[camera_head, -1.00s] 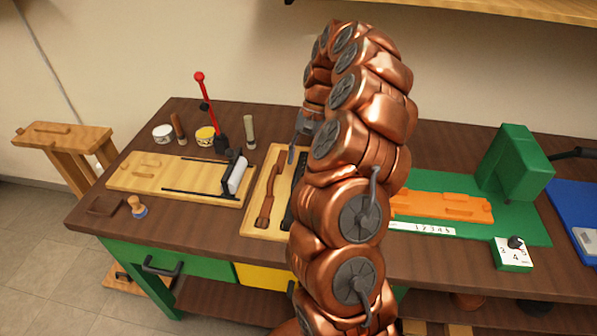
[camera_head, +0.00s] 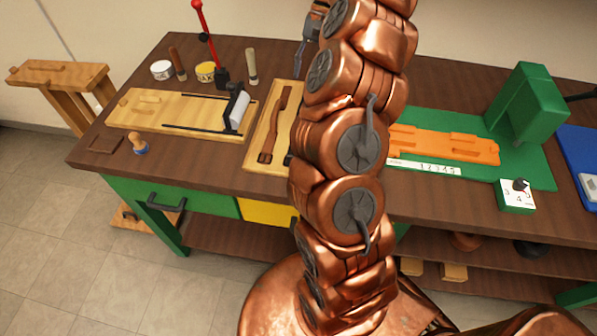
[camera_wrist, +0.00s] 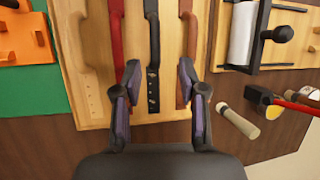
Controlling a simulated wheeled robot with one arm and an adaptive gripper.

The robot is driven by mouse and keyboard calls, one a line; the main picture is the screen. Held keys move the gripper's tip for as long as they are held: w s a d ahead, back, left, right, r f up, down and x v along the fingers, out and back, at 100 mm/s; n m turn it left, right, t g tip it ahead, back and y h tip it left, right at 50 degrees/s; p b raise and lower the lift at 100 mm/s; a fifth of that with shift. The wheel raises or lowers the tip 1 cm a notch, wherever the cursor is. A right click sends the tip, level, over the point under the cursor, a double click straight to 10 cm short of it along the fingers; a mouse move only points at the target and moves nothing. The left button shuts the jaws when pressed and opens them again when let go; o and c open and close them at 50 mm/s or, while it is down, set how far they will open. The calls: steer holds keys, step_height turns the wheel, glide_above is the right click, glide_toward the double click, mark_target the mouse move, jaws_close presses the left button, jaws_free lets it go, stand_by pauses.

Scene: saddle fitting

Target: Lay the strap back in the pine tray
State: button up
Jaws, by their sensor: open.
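The pine tray (camera_head: 251,158) lies on the bench, partly hidden behind my arm in the head view. The brown strap (camera_head: 270,135) also shows in the head view. My gripper (camera_wrist: 159,67) is open and empty above the tray's end. The black strap runs between its fingers, and the right finger overlaps the brown strap. I cannot tell the fingers' height above them.
Left of the tray stand a pale board with a white roller (camera_head: 236,112), a red-knobbed lever (camera_head: 209,45), jars and wooden-handled tools. To the right are an orange tray (camera_head: 445,145) on a green mat and a green machine (camera_head: 527,105). Bare bench lies in front.

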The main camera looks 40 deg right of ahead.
steer(key=s+a+r+n+h, duration=0.1)
steer(key=s+a+r+n, duration=0.15)
steer(key=a, duration=0.45)
steer(key=s+a+r+n, duration=0.1)
steer(key=s+a+n, duration=0.15)
steer(key=a, duration=0.45)
steer(key=s+a+r+n+h, duration=0.1)
steer(key=s+a+r+n, duration=0.15)
steer(key=a, duration=0.45)
steer(key=s+a+f+h, duration=0.1)
steer(key=s+a+f, duration=0.1)
steer(key=s, duration=0.8)
steer(key=s+a+f+n+h, duration=0.1)
steer(key=s+a+f, duration=0.2)
steer(key=s, duration=0.8)
step_height(320, 180, down, 2)
steer(key=shift+f+h, duration=0.1)
steer(key=shift+h, duration=0.3)
steer(key=shift+n, duration=0.25)
